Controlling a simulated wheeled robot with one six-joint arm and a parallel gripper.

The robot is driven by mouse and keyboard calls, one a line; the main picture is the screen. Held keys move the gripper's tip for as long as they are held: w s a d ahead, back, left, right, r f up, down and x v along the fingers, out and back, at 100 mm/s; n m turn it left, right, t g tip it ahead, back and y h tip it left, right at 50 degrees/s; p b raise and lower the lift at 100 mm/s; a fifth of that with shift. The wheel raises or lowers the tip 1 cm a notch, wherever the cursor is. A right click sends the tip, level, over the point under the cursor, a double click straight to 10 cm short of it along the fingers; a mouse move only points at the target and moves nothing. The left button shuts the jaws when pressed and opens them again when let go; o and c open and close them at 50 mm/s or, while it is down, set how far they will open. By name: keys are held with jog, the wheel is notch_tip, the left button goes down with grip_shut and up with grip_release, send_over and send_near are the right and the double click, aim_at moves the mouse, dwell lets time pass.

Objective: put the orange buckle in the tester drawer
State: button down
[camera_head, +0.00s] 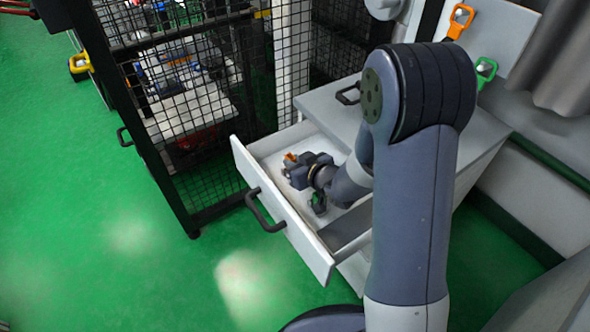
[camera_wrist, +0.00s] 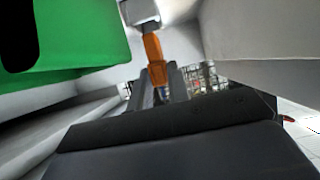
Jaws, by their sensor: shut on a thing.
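The tester drawer (camera_head: 294,228) is pulled open from the grey cabinet. My gripper (camera_head: 291,167) is inside the drawer space, low over its pale floor; I cannot tell the exact height. It is shut on an orange buckle (camera_head: 289,157), partly hidden by the gripper in the head view. In the wrist view the orange buckle (camera_wrist: 154,52) stands out from between my fingers (camera_wrist: 160,82), with a light metal part at its far end. Another orange buckle (camera_head: 459,22) is up by the wall panel at the upper right.
A green buckle (camera_head: 485,71) is by the wall panel. A dark green item (camera_head: 318,201) is in the drawer near my wrist. A black mesh cage (camera_head: 185,95) stands left of the drawer. The drawer's black handle (camera_head: 263,212) sticks out toward open green floor (camera_head: 130,240).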

jog(key=shift+f, duration=1)
jog(key=shift+f, duration=0.1)
jog(key=shift+f+b, duration=0.15)
jog(key=shift+b, duration=0.3)
jog(key=c, duration=1.3)
grip_release()
jog(key=shift+c, duration=0.2)
jog(key=shift+r+p, duration=0.3)
jog(key=shift+p, duration=0.05)
jog(key=p+v, duration=0.1)
jog(key=v, duration=0.6)
jog(key=shift+s+d, duration=0.15)
jog(key=shift+s, duration=0.1)
